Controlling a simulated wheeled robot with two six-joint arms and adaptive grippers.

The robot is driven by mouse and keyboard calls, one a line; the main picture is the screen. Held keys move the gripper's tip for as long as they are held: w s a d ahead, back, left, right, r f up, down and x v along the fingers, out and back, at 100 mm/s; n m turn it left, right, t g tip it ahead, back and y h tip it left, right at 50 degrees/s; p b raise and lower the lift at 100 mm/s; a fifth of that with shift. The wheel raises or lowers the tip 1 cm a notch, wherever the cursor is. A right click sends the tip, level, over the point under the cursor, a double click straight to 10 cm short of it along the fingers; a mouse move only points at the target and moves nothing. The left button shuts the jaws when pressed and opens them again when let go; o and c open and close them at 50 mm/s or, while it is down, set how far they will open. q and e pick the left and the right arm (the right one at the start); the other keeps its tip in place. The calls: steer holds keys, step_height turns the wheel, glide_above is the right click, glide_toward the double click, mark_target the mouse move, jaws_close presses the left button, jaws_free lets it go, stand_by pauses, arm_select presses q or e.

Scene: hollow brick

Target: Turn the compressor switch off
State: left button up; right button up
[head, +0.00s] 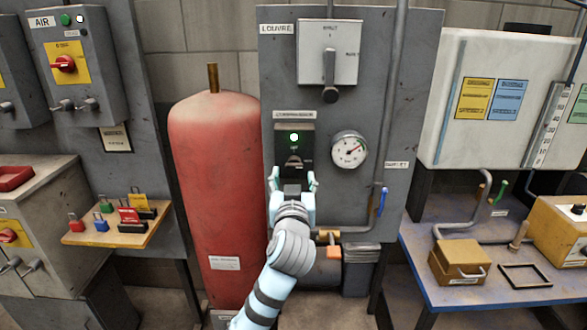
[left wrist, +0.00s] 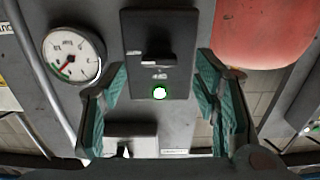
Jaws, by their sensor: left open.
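The compressor switch (head: 294,159) is a dark lever on a black plate under the COMPRESSOR label, on a grey panel. A green lamp (head: 294,137) above it is lit. The left wrist view, turned upside down, shows the switch lever (left wrist: 158,60) and the lit lamp (left wrist: 160,92). My left gripper (head: 292,180) is open and empty, just below the switch in the head view. In the left wrist view its two fingers (left wrist: 160,80) stand on either side of the switch plate, with no visible contact on the lever.
A round gauge (head: 349,149) sits right of the switch, and the LOUVRE lever box (head: 329,52) is above. A red tank (head: 215,190) stands close on the left. A pipe with a blue-handled valve (head: 382,200) runs down the panel's right side.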

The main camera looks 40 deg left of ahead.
mark_target(294, 169)
arm_select(q)
steer(key=x, duration=0.5)
steer(key=shift+w+a, duration=0.15)
steer(key=shift+w, duration=0.05)
